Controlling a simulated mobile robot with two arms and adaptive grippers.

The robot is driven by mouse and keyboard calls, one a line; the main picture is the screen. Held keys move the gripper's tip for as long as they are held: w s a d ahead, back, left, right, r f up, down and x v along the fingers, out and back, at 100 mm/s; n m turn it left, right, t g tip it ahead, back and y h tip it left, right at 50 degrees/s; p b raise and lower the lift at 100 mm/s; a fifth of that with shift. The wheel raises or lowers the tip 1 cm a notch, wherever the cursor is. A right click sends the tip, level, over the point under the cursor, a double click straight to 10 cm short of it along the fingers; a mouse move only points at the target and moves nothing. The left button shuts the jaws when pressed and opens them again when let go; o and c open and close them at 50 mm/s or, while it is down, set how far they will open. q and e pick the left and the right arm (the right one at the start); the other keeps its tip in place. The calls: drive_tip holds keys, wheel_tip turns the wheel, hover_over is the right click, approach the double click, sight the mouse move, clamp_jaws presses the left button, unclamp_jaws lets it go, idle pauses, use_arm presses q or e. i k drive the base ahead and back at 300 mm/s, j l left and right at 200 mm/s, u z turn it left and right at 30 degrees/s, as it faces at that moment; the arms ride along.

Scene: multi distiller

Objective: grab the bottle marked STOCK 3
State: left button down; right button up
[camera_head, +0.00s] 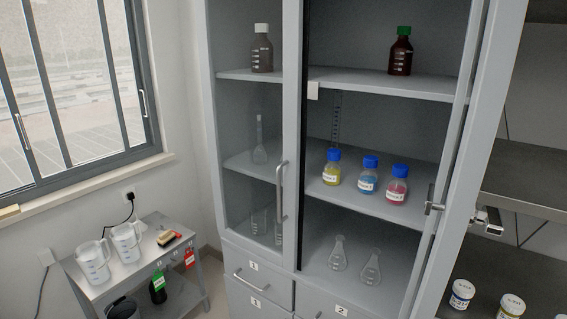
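Three blue-capped bottles stand upright in a row on the middle shelf of the cabinet. From left to right they are a yellow bottle (331,170), a blue bottle (368,176) and a pink bottle (396,187). Each has a white label, but the print is too small to read, so I cannot tell which is STOCK 3. Neither of my grippers is in view.
The grey cabinet's right section looks open; a glass door (253,150) covers the left section. A brown bottle (401,55) stands on the upper shelf (350,82). Flasks (338,257) stand below. A trolley (180,262) with jugs stands left; jars (462,294) sit right.

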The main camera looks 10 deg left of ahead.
sight(332, 172)
drive_tip(key=i+j+z, duration=0.15)
drive_tip(key=z, duration=0.25)
drive_tip(key=j+z, duration=0.45)
drive_tip(key=i+j+z, duration=0.15)
drive_tip(key=z, duration=0.25)
drive_tip(key=j+z, duration=0.45)
drive_tip(key=k+l, duration=0.05)
drive_tip(key=l, duration=0.05)
